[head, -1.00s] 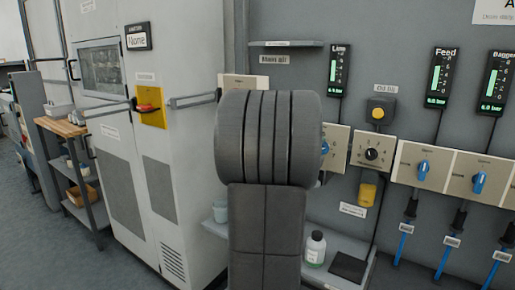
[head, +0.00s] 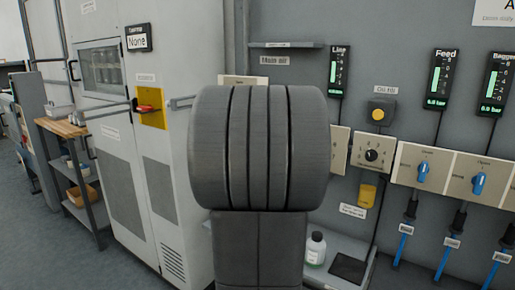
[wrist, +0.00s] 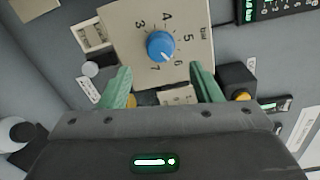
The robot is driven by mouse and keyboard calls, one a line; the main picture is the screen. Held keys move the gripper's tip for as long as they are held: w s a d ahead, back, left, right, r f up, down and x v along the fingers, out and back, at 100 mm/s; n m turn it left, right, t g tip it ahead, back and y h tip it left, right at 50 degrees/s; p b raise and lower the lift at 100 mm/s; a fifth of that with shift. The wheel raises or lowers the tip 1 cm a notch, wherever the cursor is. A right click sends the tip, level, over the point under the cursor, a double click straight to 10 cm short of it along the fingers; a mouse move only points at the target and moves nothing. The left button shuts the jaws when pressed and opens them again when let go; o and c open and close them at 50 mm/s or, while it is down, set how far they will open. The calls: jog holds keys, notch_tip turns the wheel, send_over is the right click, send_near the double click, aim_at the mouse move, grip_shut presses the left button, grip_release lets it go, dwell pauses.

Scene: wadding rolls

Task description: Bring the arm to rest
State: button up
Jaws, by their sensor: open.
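My gripper (wrist: 162,82) is open in the wrist view, with its two green fingers apart and nothing between them. Beyond the fingers is a blue knob (wrist: 161,46) on a beige dial plate (wrist: 120,24) marked in bar; its white pointer is near 6. The fingertips appear below the knob and apart from it. In the head view my arm, folded into a large grey rounded link, fills the middle, and my gripper is hidden behind it.
A grey wall panel carries a Line display (head: 338,70), a Feed display (head: 440,78), a black selector knob (head: 372,155) and blue knobs (head: 423,167). A white bottle (head: 316,248) stands on a low shelf. A cabinet with a red-handled switch (head: 149,108) is on the left.

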jog(key=v, duration=0.6)
jog(key=w+d+f+n+h+p, duration=0.1)
jog(key=w+d+n+p, duration=0.6)
jog(key=n, duration=1)
jog(key=shift+w+d+p, duration=0.25)
jog(key=shift+w+p, duration=1.4)
jog(key=shift+w, duration=0.4)
